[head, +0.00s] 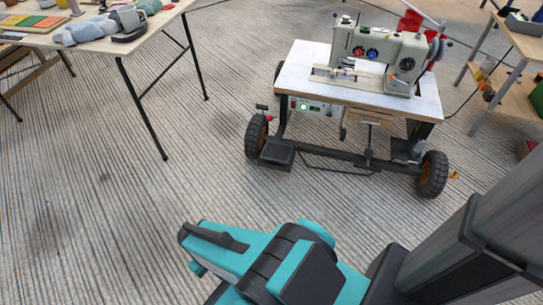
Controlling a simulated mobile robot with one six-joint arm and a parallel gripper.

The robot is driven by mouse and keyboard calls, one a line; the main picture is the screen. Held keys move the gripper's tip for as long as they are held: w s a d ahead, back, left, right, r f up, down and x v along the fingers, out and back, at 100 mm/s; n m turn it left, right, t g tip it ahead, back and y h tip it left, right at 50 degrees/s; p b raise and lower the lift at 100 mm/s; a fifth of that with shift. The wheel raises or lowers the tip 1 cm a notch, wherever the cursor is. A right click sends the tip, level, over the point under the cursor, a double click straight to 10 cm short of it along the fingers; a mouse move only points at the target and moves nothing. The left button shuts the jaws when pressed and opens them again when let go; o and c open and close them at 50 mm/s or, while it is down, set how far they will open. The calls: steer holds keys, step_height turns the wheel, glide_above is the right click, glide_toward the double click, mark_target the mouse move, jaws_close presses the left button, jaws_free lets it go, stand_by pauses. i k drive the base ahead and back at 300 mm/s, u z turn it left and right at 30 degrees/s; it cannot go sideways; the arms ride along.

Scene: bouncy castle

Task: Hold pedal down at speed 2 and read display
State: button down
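A beige sewing machine (378,57) stands on a white-topped wheeled table (430,103) at the upper right of the head view. A control box (317,107) with a green lit spot and a red part is mounted under the table's front left edge. Any display reading on it is too small to make out. A flat black plate that looks like a pedal (277,154) sits low at the frame's left side. Nothing touches it. My teal and black arm is in the foreground, well apart from the machine. No gripper fingers show.
Black wheels (432,174) carry the frame, with a low crossbar (340,160) between them. A wooden table (95,45) with grey objects and a mug stands at upper left, a shelf (520,95) at right. The ribbed floor (170,190) between is clear.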

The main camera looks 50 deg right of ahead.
mark_target(277, 153)
steer(key=z, duration=0.1)
steer(key=i, duration=0.95)
steer(key=u, duration=0.05)
